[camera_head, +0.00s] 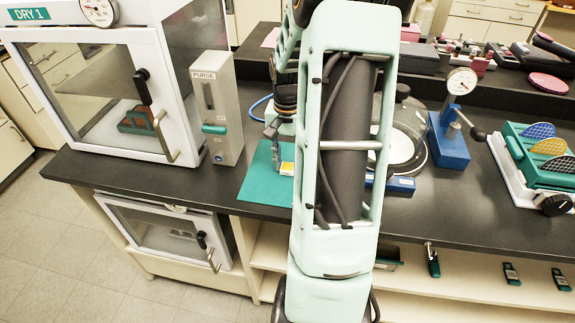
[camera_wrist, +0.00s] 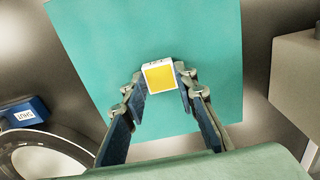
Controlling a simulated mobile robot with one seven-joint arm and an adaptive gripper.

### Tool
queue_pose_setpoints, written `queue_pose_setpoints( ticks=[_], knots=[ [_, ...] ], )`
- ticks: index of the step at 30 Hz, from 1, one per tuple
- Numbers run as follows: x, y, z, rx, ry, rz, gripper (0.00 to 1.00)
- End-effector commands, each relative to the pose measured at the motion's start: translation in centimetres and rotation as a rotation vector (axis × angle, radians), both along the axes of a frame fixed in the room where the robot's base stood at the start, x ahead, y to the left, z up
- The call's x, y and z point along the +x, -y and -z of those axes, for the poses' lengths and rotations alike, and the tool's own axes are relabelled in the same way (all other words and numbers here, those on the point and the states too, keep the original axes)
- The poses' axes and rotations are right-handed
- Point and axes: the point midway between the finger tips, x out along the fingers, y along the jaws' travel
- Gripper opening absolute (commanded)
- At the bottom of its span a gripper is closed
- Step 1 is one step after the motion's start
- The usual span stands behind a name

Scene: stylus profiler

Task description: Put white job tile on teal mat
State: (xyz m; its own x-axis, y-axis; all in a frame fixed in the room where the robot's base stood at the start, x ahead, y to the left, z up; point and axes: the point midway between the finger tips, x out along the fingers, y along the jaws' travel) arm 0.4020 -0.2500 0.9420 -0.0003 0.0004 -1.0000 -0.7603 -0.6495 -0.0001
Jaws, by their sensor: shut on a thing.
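The white job tile (camera_wrist: 158,66) has a yellow square on its top face. It sits between the fingertips of my gripper (camera_wrist: 161,82), which is shut on it. The teal mat (camera_wrist: 205,42) lies behind and around the tile in the wrist view. In the head view, the mat (camera_head: 262,188) is on the dark bench, partly hidden by my arm. The tile (camera_head: 287,168) shows over the mat's right part there. I cannot tell whether the tile touches the mat.
A grey PURGE box (camera_head: 218,105) stands left of the mat, beside the DRY 1 cabinet (camera_head: 95,90). Right of my arm are a glass bell jar (camera_head: 408,125), a blue dial-gauge stand (camera_head: 449,140) and a teal rack (camera_head: 540,160) with discs.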

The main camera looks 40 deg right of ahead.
Motion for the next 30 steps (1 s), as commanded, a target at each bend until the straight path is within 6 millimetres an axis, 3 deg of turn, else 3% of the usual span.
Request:
queue_pose_setpoints(
  ticks=[10,11,15,25,30],
  knots=[
    [0.0,0.0,0.4,0.0,0.0,0.0,0.0],
    [0.0,0.0,0.3,0.0,0.001,0.0,0.3],
    [0.0,0.0,0.2,0.001,0.001,0.0,0.44],
    [0.0,0.0,-0.1,-0.001,0.001,0.0,0.44],
    [0.2,0.1,-2.4,-0.005,0.005,0.001,0.44]
  ],
)
